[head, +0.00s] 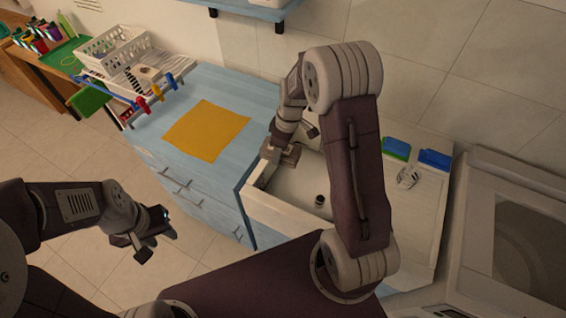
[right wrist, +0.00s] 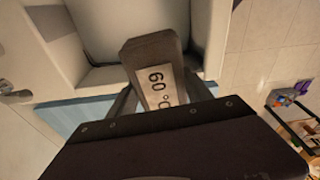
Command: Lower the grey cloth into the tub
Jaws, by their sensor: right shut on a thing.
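My right gripper (head: 283,155) is at the left rim of the white tub (head: 300,185), a sink-like basin in the counter. In the right wrist view it is shut on a grey-brown block (right wrist: 148,56) with a pale label printed with digits. This block looks stiff and tapered, not like cloth, and I see no grey cloth elsewhere. The block lies over the tub's edge in the right wrist view; whether it touches the tub I cannot tell. My left gripper (head: 150,240) is open and empty, low at the left, away from the tub.
A yellow cloth (head: 206,130) lies flat on the blue counter (head: 245,93). A white dish rack (head: 112,48) and coloured clips (head: 155,92) stand at the back left. Blue and green sponges (head: 433,159) lie right of the tub. A small dark drain piece (head: 320,200) shows in the tub.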

